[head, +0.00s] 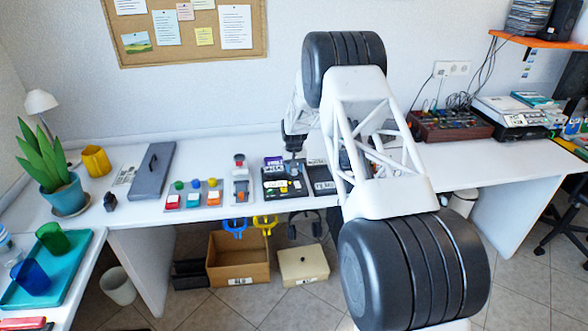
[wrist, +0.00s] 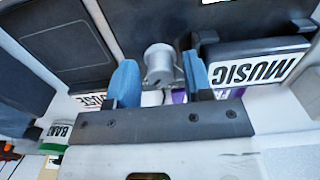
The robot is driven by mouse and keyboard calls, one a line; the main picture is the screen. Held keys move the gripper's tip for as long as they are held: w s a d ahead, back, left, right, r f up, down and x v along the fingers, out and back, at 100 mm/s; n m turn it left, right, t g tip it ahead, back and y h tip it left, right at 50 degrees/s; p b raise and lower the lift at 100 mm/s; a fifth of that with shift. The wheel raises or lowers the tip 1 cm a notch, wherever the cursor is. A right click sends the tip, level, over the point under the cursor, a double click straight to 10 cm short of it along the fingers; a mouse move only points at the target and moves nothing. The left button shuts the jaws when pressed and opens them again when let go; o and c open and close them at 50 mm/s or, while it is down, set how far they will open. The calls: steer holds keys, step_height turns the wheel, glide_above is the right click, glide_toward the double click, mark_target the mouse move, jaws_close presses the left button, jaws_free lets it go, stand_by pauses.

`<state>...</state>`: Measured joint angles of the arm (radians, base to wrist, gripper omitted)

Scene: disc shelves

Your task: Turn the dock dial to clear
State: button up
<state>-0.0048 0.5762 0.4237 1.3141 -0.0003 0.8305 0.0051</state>
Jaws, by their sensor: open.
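The dial is a pale grey round knob (wrist: 158,62) with a dark mark on its side, standing on a dark surface in the wrist view. My gripper (wrist: 157,80) is open, its two blue fingers on either side of the knob. A gap shows at the left finger; I cannot tell whether the right one touches. In the head view my gripper (head: 293,148) is over the back of the black dock (head: 283,198), which carries coloured panels. The dial is not clear there, and its setting cannot be read.
A dark case labelled MUSIC (wrist: 250,52) lies close to my right finger. A purple item (wrist: 180,96) shows behind the fingers.

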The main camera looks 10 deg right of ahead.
steer(key=shift+r, duration=3.85)
steer(key=shift+s+r, duration=0.25)
steer(key=shift+r, duration=0.35)
steer(key=s+r+t, duration=0.1)
steer(key=s+r, duration=1.2)
steer(key=s, duration=0.3)
steer(key=s+r, duration=1.4)
steer(key=s, duration=0.2)
steer(key=s+t, duration=0.1)
steer(key=s, duration=3.5)
steer(key=shift+s+d+f+t, duration=0.25)
steer(key=shift+s+d+t, duration=0.1)
steer(key=shift+d, duration=0.1)
